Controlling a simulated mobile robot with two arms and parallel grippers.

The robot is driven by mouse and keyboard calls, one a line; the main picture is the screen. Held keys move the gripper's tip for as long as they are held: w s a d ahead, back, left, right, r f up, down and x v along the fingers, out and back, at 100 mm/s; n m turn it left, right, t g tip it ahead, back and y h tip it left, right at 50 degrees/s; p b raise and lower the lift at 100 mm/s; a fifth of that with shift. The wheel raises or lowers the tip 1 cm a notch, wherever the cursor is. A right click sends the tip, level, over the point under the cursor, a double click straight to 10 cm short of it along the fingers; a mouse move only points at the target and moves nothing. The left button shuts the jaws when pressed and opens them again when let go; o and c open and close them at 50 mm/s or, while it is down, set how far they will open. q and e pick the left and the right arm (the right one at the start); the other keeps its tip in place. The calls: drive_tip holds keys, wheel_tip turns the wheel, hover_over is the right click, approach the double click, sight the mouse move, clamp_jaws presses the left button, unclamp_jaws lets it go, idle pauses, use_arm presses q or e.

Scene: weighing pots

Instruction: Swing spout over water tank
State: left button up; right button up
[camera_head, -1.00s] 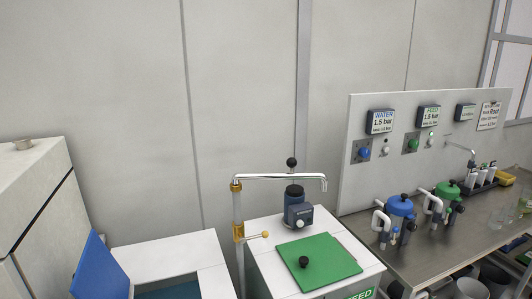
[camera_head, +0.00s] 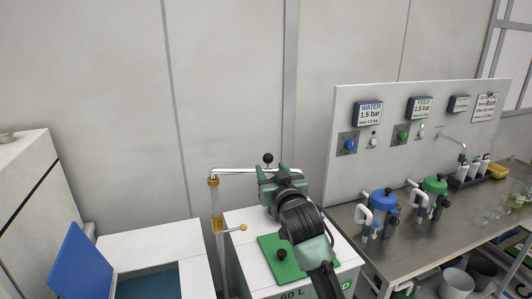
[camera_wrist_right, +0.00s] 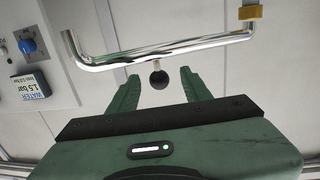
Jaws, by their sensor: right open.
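The chrome spout (camera_head: 235,170) runs to the right from its brass-collared post (camera_head: 216,205), over the feed tank (camera_head: 240,217). A black ball knob (camera_head: 268,158) stands on the spout. In the right wrist view, the knob (camera_wrist_right: 159,79) shows between my open right fingers (camera_wrist_right: 160,90), with the spout (camera_wrist_right: 160,50) just beyond. I cannot tell whether they touch. The white water tank (camera_head: 150,240) is at lower left, its blue lid (camera_head: 80,265) raised. My left gripper is not in view.
A green lid with a black knob (camera_head: 281,254) covers the feed tank under my right arm. A bench (camera_head: 400,245) with blue and green pots (camera_head: 382,205) stands at right, before a panel (camera_head: 345,110).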

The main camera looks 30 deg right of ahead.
drive_tip(key=shift+w+d+r, duration=0.45)
drive_tip(key=shift+w+r, duration=0.35)
drive_tip(key=p+x, duration=0.2)
drive_tip(key=x, duration=0.4)
drive_tip(key=shift+w, duration=0.3)
drive_tip(key=shift+d, duration=0.1)
drive_tip(key=shift+f, duration=0.1)
clamp_jaws()
idle(0.4)
